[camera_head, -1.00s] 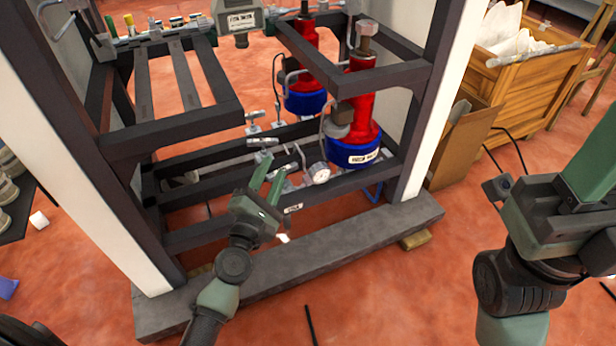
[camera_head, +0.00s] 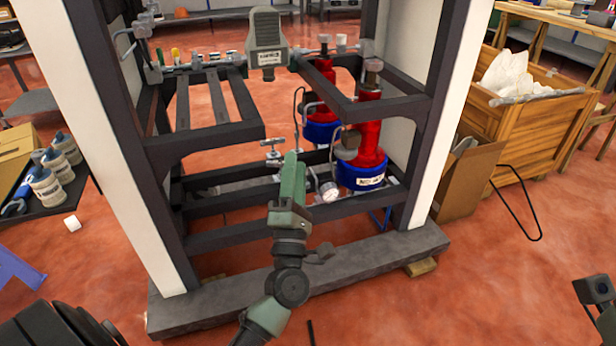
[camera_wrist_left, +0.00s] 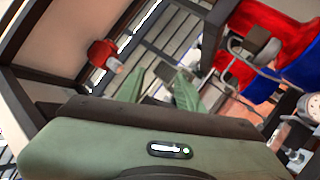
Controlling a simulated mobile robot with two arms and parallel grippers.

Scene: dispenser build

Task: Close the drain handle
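Small metal T-shaped valve handles (camera_head: 273,146) stand on the pipework low inside the dark steel frame, just behind my left gripper. I cannot tell for certain which one is the drain handle. My left gripper (camera_head: 292,165) points upward in front of them, its fingers overlapping in the head view. In the left wrist view, its two green fingers (camera_wrist_left: 160,88) are apart with nothing between them. I cannot make out a handle there; a round gauge (camera_wrist_left: 310,106) shows at the right edge.
Two red and blue cylinders (camera_head: 366,145) stand right of the left gripper, with a gauge (camera_head: 329,191) beside them. Frame bars (camera_head: 225,190) cross around the pipework. A grey base beam (camera_head: 370,257) lies in front. A wooden crate (camera_head: 540,120) stands at right.

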